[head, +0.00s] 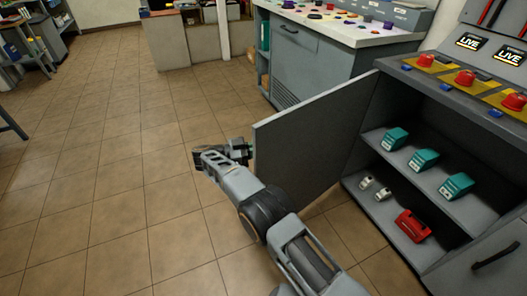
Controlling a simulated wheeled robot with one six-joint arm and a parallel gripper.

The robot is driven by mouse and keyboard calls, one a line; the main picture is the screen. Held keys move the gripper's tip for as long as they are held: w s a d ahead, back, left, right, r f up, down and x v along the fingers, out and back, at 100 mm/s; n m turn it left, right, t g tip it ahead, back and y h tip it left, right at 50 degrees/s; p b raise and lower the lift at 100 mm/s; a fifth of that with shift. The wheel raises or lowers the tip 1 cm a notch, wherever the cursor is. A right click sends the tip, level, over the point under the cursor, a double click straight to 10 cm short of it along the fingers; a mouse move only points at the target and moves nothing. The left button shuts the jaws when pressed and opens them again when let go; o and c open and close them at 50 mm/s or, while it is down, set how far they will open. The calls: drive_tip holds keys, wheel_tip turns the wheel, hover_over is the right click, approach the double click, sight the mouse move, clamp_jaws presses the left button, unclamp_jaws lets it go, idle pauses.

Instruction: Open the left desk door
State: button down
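The left desk door (306,146) is a grey panel. It stands swung wide open from the grey desk (408,78), and its free edge points toward the middle of the picture. My gripper (246,150) is at that free edge, beside the door's outer left end. The fingers are small and partly hidden against the door edge, so I cannot tell whether they touch it or are open or shut. The door's handle does not show. The open compartment shows a shelf (400,165) with several teal devices (424,160).
Below the shelf are a red device (412,226) and two small pale items (375,188). The desk's right door is closed, with a black handle (496,256). Red buttons (465,77) line the desktop. Another grey console (310,60) stands behind. Tiled floor (110,170) at left is clear.

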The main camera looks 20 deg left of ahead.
drive_tip(key=shift+w, duration=0.3)
